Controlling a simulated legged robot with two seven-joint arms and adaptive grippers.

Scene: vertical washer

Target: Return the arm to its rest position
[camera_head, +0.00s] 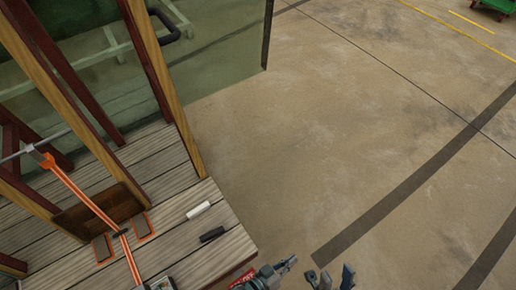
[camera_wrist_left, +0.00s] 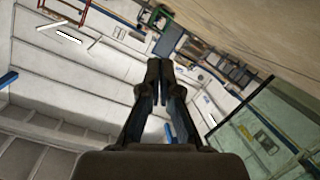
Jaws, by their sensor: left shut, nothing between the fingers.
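My left gripper (camera_head: 286,266) shows at the bottom edge of the head view, just right of the wooden deck's corner. In the left wrist view its two dark fingers (camera_wrist_left: 160,68) lie together with nothing between them, and they point toward the ceiling and a far wall. My right gripper (camera_head: 332,278) is at the bottom edge, to the right of the left one. Its fingertips stand apart with floor showing between them. Most of both arms is out of view.
A wooden plank deck (camera_head: 190,250) with posts and glass panes (camera_head: 215,65) stands at left. An orange tool (camera_head: 90,205) leans there. A white block (camera_head: 198,210) and a black block (camera_head: 212,234) lie near the deck's edge.

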